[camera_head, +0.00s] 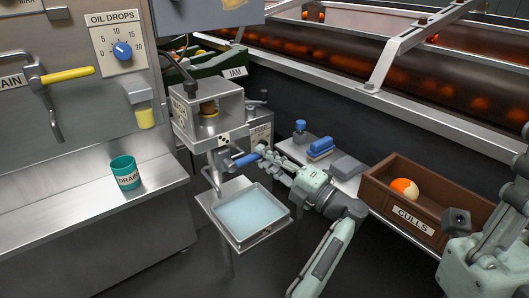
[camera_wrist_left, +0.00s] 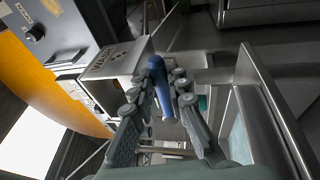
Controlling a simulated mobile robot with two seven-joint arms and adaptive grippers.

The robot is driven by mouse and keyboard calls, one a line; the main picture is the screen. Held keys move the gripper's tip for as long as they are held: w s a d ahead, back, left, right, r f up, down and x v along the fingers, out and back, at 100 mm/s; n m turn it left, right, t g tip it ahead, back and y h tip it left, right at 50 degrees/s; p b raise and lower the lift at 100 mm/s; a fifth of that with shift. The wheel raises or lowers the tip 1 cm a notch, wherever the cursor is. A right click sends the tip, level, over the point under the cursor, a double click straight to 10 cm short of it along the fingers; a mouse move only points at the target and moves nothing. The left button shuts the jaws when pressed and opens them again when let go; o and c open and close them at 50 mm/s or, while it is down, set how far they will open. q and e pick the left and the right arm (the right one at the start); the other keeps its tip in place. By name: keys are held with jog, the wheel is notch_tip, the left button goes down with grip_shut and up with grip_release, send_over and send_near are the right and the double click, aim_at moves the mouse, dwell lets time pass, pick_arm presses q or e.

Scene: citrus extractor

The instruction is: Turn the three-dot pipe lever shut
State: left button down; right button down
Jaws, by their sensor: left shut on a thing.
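The pipe lever has a blue handle (camera_head: 245,159) and sits on the pipe below a metal box (camera_head: 208,112). A small dark-dotted tag (camera_head: 223,140) is on the box's lower edge; its dots are too small to count. My left gripper (camera_head: 266,157) is shut on the blue handle, whose end lies between the fingers. In the left wrist view the blue handle (camera_wrist_left: 161,88) runs between the two grey-green fingers (camera_wrist_left: 168,92). The pipe stands above a tray of pale blue liquid (camera_head: 281,222). Part of my right arm shows at the right edge; its fingertips are not clear.
A CULLS crate (camera_head: 378,206) with an orange-and-white fruit (camera_head: 404,187) is at right.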

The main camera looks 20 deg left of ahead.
pick_arm(q)
jog(key=shift+f, duration=0.1)
dwell(0.3)
jog(key=c, duration=1.5)
grip_release()
jog(key=shift+o, duration=0.2)
jog(key=v, duration=1.2)
jog(key=shift+a, duration=0.1)
